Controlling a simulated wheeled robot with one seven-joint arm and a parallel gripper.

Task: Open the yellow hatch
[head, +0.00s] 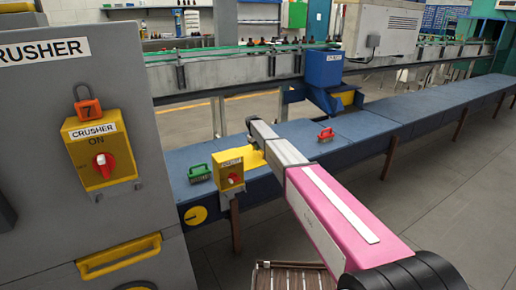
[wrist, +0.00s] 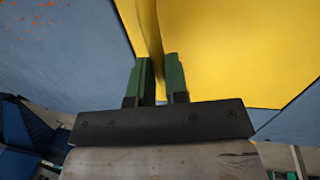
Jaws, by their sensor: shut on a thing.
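The yellow hatch (head: 238,155) is a flat yellow panel on top of the blue conveyor housing, behind a small yellow switch box. In the wrist view the yellow hatch (wrist: 225,50) fills the upper right, with a raised yellow ridge (wrist: 150,35) running up from between my fingers. My gripper (head: 255,143) is at the hatch, partly hidden by its own arm in the head view. In the wrist view the two green fingers of my gripper (wrist: 160,66) stand on either side of the ridge, closed on it. The hatch looks flat in the head view.
The yellow switch box (head: 229,170) stands close to the hatch. A grey crusher cabinet (head: 60,215) with a yellow handle (head: 118,255) stands at left.

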